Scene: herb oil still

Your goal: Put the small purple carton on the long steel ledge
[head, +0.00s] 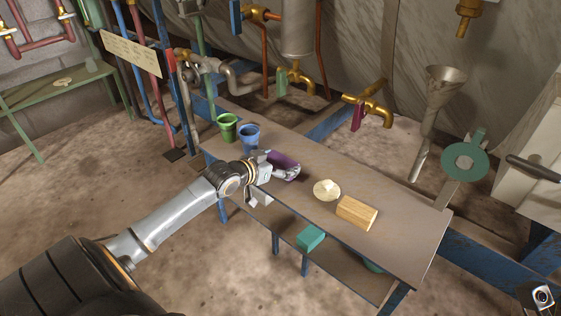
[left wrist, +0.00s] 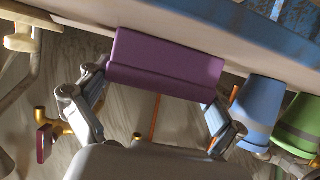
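The small purple carton (head: 287,162) is at the near long edge of a long grey-brown bench top (head: 392,205), right of the blue cup. My left gripper (head: 274,172) is at the carton, partly covering it. In the left wrist view the carton (left wrist: 165,64) spans the gap between the widely spread fingers of the gripper (left wrist: 153,95). The carton hides the fingertips, so I cannot tell whether they press on it or whether it is lifted. Which surface is the long steel ledge is not clear; a lower shelf (head: 345,277) runs under the bench top. My right gripper is not seen.
A blue cup (head: 249,136) and a green cup (head: 227,127) stand left of the carton. A pale round disc (head: 327,190) and a wooden block (head: 357,212) lie to its right. A teal box (head: 310,237) is on the lower shelf. Brass taps (head: 375,112) project behind the bench.

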